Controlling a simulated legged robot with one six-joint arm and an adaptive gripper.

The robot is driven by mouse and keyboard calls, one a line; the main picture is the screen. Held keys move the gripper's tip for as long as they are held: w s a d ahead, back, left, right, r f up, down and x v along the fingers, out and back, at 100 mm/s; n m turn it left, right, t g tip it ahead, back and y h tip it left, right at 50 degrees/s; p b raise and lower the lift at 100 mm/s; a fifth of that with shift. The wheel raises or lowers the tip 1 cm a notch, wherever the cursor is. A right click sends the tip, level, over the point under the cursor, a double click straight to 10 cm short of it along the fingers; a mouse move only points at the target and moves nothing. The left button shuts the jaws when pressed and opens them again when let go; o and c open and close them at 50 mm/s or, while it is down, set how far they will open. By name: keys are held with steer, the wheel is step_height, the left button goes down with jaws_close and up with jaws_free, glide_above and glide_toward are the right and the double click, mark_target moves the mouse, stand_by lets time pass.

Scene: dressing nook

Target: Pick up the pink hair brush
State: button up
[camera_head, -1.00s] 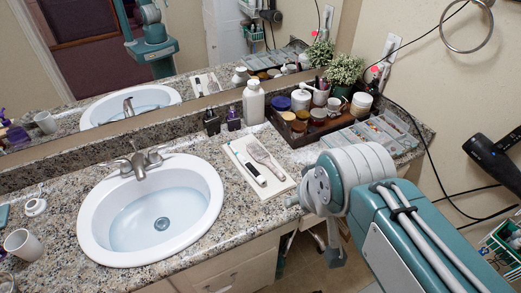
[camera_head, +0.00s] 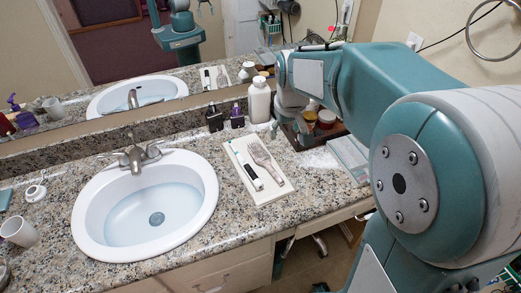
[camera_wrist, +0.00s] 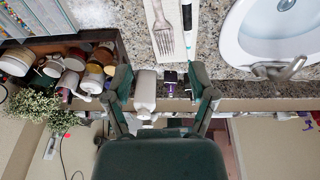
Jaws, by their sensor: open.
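The pale pink hair brush (camera_head: 264,158) lies on a white tray (camera_head: 264,200) on the granite counter, right of the sink. Beside it on the tray lies a black-and-white electric toothbrush (camera_head: 250,172). In the wrist view the brush (camera_wrist: 161,28) shows at the top, beyond the fingertips, with the toothbrush (camera_wrist: 187,18) beside it. My gripper (camera_wrist: 165,88) is open, its two dark fingers wide apart and nothing held between them. In the head view it is near the bottles behind the tray, partly hidden by my arm.
A white bottle (camera_head: 259,101) and small dark bottles (camera_head: 214,118) stand behind the tray, close to my gripper. A wooden box of jars (camera_wrist: 88,45) is alongside. The sink (camera_head: 118,225) is left of the tray. A mirror (camera_head: 75,70) lies behind the counter.

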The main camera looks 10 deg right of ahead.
steer(key=w+a+f+g, duration=0.1)
steer(key=w+f, duration=0.6)
steer(key=f, duration=0.1)
steer(key=n+g, duration=0.1)
steer(key=n, duration=0.1)
glide_above(268, 165)
steer(key=f, duration=1.3)
steer(key=shift+s+d+f, duration=0.1)
steer(key=shift+s+f, duration=0.15)
steer(key=shift+f, duration=0.05)
steer(key=shift+w+f, duration=0.15)
steer(key=shift+f, duration=1.25)
steer(key=shift+w+f, duration=0.15)
steer(key=shift+f, duration=1.2)
jaws_close()
